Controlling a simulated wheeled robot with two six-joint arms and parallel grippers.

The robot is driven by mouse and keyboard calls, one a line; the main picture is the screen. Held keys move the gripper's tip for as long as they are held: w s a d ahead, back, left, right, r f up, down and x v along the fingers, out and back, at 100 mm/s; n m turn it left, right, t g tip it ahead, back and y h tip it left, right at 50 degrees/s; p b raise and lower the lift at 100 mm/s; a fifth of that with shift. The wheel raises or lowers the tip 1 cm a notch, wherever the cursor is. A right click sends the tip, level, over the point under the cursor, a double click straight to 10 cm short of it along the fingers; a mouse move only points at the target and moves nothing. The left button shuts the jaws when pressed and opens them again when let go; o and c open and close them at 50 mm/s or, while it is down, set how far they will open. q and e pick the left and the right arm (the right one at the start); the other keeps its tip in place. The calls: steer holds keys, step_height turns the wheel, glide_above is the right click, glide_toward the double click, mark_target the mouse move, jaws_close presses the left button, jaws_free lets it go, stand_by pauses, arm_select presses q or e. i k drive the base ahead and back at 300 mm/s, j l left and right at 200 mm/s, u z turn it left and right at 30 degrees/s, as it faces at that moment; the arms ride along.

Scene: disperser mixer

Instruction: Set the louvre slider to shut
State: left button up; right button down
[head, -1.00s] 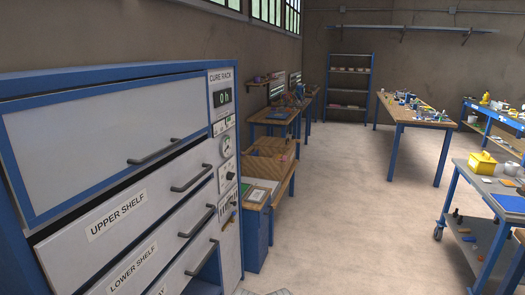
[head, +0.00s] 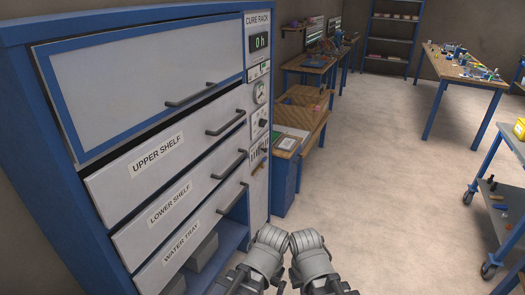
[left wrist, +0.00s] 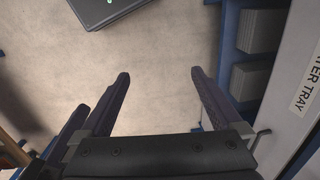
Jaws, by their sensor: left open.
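The cure rack (head: 257,190) is the blue and grey cabinet at the left of the head view. On its narrow control panel, a small striped louvre (head: 255,156) sits below a dial and a dark knob. A small orange-yellow piece shows by the louvre; it is too small to read the slider's setting. In the left wrist view my left gripper (left wrist: 160,75) is open, with nothing between its fingers. It points at the floor beside the rack, apart from the panel. My right gripper is out of view; only parts of my arms show at the bottom of the head view.
The door and drawers of the rack carry bar handles (head: 228,167) that stick out. Grey blocks (head: 203,250) lie in the open bay below. A wooden bench (head: 305,110) stands just beyond the rack. Open floor (head: 390,190) lies to the right.

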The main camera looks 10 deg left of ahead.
mark_target(261, 149)
steer(key=i+l, duration=0.25)
steer(key=i, duration=0.2)
steer(key=i+l, duration=0.2)
steer(key=i, duration=0.2)
steer(key=i+l, duration=0.25)
steer(key=i, duration=0.2)
steer(key=i+l, duration=0.2)
steer(key=i, duration=0.25)
steer(key=u, duration=0.05)
